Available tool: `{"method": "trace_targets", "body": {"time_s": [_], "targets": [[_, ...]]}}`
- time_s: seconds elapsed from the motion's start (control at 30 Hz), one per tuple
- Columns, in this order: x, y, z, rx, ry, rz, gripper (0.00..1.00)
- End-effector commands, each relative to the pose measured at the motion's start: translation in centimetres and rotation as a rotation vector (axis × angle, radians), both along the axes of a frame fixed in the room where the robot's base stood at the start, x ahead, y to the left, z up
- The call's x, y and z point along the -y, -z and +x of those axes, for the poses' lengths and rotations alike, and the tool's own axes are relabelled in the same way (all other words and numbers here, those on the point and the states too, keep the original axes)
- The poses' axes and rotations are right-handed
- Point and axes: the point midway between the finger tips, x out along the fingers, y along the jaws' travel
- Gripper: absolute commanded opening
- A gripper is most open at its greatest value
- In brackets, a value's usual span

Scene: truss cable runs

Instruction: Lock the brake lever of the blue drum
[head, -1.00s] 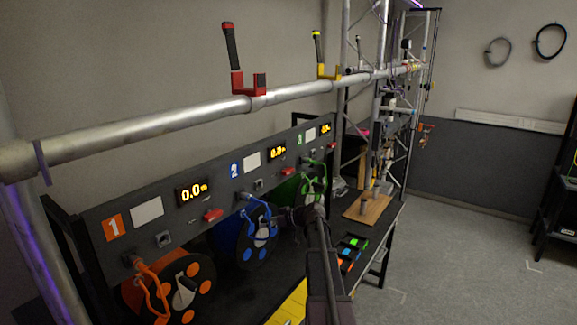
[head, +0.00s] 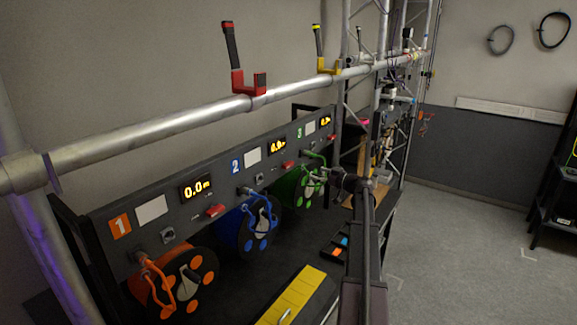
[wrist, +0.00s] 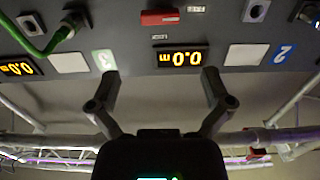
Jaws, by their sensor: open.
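A small red lever (head: 288,165) sits on the panel below the second display, and shows near the top of the upside-down wrist view (wrist: 173,17) beside small lettering that seems to read LOCK. I take it for the blue drum's brake lever; its setting is unclear. My gripper (wrist: 161,74) is open and empty, its fingers spread below the second display (wrist: 180,57). In the head view my gripper (head: 338,178) is right of the lever, near the green drum (head: 298,188).
The orange drum (head: 175,285) is at the left. A yellow case (head: 290,295) lies on the dark bench.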

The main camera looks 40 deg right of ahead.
Motion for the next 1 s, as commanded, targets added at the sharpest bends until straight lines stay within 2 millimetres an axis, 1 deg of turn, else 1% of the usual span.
{"method": "trace_targets", "body": {"time_s": [0.17,0.37,0.57,1.0], "targets": [[-0.1,0.0,0.4,-0.001,-0.001,0.001,1.00],[-0.6,0.0,2.0,-0.001,-0.001,0.001,1.00],[-1.5,0.0,4.5,-0.001,-0.002,0.001,1.00],[-3.7,0.0,10.7,-0.002,-0.003,0.002,1.00]]}}
